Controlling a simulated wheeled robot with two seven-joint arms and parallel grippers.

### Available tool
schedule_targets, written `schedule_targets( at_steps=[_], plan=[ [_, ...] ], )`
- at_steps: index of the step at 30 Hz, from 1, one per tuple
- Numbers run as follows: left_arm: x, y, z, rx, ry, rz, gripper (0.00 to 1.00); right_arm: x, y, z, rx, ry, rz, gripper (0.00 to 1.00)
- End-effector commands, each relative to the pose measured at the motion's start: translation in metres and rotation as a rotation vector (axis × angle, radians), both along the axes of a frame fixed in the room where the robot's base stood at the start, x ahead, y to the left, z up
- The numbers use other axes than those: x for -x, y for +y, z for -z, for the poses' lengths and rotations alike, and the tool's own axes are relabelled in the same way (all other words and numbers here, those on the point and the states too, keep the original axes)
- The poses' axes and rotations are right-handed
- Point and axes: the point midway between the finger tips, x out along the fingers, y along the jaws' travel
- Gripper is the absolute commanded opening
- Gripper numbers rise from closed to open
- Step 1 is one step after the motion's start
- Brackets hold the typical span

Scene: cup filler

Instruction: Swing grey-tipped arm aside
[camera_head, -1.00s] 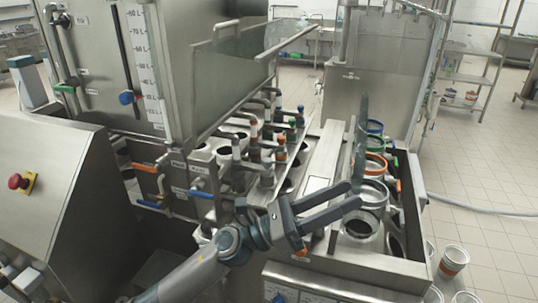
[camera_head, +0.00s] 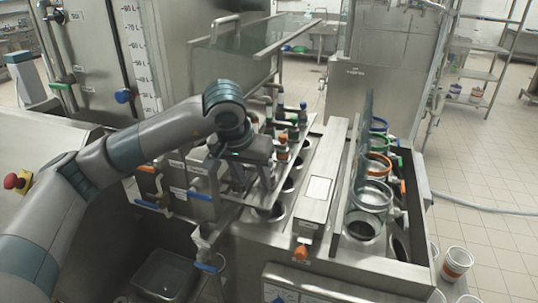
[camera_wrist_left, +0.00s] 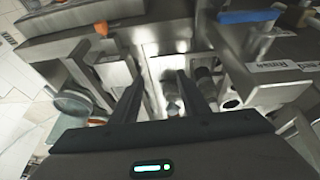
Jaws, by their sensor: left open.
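My left gripper (camera_head: 240,178) is open and points down over the row of swing arms, at the near end. Its two dark fingers also show in the left wrist view (camera_wrist_left: 160,82), with a gap and steel parts between them. The grey-tipped arm cannot be clearly picked out in the head view; my gripper covers that spot. In the wrist view a grey cylindrical part (camera_wrist_left: 204,84) stands beside the right finger, but I cannot tell whether it is the grey tip. The orange-tipped arm (camera_head: 283,142), green-tipped arm (camera_head: 293,124) and blue-tipped arm (camera_head: 303,108) stand behind. My right gripper is out of view.
A long steel cover (camera_head: 322,190) and a clear panel (camera_head: 362,150) stand right of the arms. Cups with coloured rims (camera_head: 374,163) line the right trough. A glass guard (camera_head: 245,60) hangs behind. A blue-handled valve (camera_head: 206,267) is in front.

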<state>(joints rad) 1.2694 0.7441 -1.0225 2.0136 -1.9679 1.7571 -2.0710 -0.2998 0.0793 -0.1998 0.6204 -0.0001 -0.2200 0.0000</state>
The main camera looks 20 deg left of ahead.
Motion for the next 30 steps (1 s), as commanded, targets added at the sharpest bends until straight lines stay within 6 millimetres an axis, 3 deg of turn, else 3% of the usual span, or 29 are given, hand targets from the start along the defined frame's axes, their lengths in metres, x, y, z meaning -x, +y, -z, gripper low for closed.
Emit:
schedule_targets(
  at_steps=[4,17,23,30],
  plan=[
    [-0.003,0.014,-0.007,-0.052,-0.016,-0.003,0.42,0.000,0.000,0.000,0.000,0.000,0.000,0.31],
    [-0.006,0.012,-0.007,-0.048,-0.014,-0.003,0.42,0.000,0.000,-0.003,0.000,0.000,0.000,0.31],
    [-0.022,0.012,-0.009,-0.047,-0.011,-0.005,0.42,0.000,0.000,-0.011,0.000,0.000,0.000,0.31],
    [-0.057,0.010,-0.010,-0.047,-0.012,-0.004,0.42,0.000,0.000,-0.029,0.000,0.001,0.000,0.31]
  ],
)
